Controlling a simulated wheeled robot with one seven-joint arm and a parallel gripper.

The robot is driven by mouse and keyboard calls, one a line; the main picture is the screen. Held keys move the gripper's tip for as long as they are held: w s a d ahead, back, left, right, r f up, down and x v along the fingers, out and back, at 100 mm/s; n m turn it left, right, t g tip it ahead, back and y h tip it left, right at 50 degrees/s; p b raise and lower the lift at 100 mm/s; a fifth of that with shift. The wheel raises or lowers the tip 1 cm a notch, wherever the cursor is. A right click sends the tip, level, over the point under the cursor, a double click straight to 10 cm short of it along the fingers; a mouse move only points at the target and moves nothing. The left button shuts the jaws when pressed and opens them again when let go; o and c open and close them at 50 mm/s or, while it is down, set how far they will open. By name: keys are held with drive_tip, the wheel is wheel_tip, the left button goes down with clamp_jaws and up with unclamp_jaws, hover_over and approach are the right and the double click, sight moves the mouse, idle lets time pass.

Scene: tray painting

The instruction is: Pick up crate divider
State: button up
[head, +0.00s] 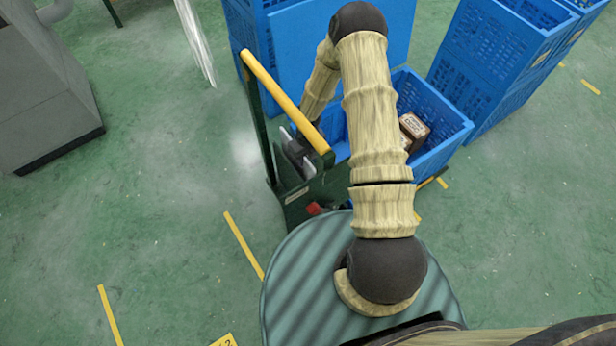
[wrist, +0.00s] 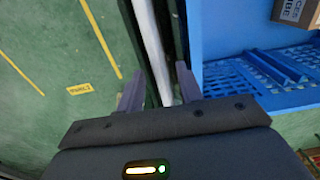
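A thin pale panel, which looks like the crate divider (wrist: 150,45), stands on edge in the wrist view and runs down between my fingers. My gripper (wrist: 160,88) is open, one finger on each side of the panel, with narrow gaps that appear to remain. In the head view a small pale and dark patch shows at the green cart frame below the yellow handle; I cannot tell panel from gripper there. My forearm hides part of this area.
A green cart frame with a yellow handle (head: 285,100) stands close to my arm. Beside it a blue crate (head: 452,138) holds a brown box (head: 413,130). Stacked blue crates (head: 490,60) stand behind. A grey machine (head: 40,90) is at left. The green floor between is clear.

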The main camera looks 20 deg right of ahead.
sight(308, 166)
drive_tip(key=f, duration=0.1)
drive_tip(key=f+b, duration=0.1)
drive_tip(key=f, duration=0.1)
drive_tip(key=f+b, duration=0.1)
drive_tip(key=f, duration=0.1)
drive_tip(key=shift+s+f, duration=0.1)
drive_tip(key=shift+s, duration=0.15)
clamp_jaws()
